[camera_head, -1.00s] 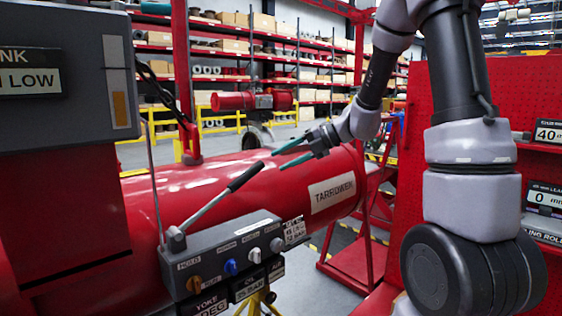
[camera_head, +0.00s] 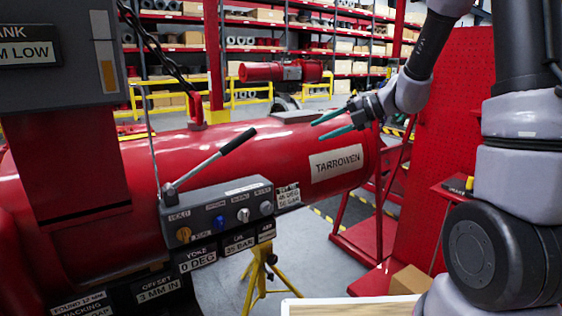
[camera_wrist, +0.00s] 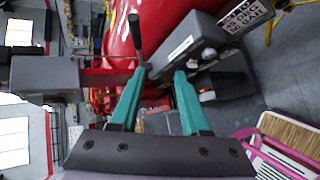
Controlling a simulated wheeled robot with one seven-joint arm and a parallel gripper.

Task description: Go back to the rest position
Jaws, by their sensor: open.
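My gripper (camera_head: 334,124) is open and empty, its two green fingers apart, pointing left above the red cylinder (camera_head: 240,160) marked TARROWEN. In the wrist view my gripper (camera_wrist: 157,85) shows its green fingers spread with nothing held between them. The grey control box (camera_head: 215,215) with coloured knobs and a long lever (camera_head: 212,163) is to the lower left of the gripper. The lever with its black handle (camera_wrist: 134,32) also shows in the wrist view, beyond the fingers.
A yellow stand (camera_head: 262,278) is below the cylinder. A wooden board (camera_head: 350,307) and a cardboard box (camera_head: 409,279) are at the bottom. A chain (camera_head: 160,60) hangs at the left.

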